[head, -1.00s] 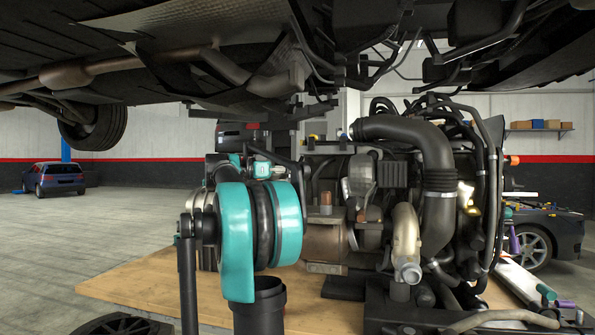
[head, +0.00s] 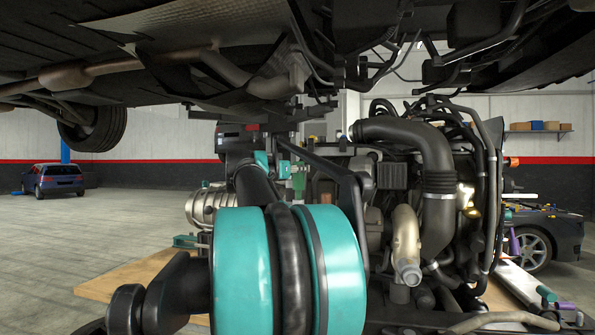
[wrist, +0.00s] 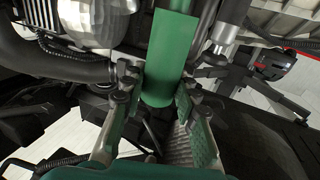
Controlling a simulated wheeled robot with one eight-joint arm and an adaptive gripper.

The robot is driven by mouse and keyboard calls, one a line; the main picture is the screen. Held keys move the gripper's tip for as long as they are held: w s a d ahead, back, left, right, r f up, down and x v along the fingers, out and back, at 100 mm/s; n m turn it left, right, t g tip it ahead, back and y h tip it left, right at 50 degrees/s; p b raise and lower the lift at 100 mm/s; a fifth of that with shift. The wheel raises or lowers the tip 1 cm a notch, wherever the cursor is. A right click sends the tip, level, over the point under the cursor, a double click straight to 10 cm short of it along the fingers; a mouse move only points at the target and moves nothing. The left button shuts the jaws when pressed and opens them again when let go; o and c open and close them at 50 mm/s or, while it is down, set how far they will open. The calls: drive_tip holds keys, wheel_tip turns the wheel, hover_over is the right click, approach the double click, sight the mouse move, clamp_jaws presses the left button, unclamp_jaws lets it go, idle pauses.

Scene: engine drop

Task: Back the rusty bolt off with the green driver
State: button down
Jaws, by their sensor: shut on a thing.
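The green driver (wrist: 172,50) shows in the wrist view as a thick green cylinder between the two fingers. My gripper (wrist: 156,94) is shut on it near its lower end in that view. In the head view a small part of the green driver (head: 300,181) shows just above my large teal arm joint. The driver's tip is not clear in either view. I cannot make out the rusty bolt now; my arm covers the middle of the engine in the head view. Whether the driver touches a bolt cannot be told.
The engine (head: 440,200), with a black intake pipe and hoses, stands on a wooden bench top (head: 130,278). A raised car's underside (head: 180,45) hangs low overhead. A silver ribbed part (head: 207,208) is left of my arm. Open floor lies to the left.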

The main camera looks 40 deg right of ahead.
drive_tip(key=shift+r, duration=3.4)
drive_tip(key=shift+g, duration=0.3)
drive_tip(key=m+g, duration=0.1)
drive_tip(key=g, duration=0.1)
drive_tip(key=m+g+h, duration=0.1)
drive_tip(key=m, duration=0.1)
drive_tip(key=shift+w+g, duration=0.2)
drive_tip(key=shift+g, duration=0.2)
drive_tip(key=m+g, duration=0.2)
drive_tip(key=g, duration=0.1)
drive_tip(key=m+g, duration=0.2)
drive_tip(key=g, duration=0.1)
drive_tip(key=shift+g, duration=0.3)
drive_tip(key=shift+s+m+g, duration=0.1)
drive_tip(key=shift+m+g, duration=0.2)
drive_tip(key=shift+f, duration=0.1)
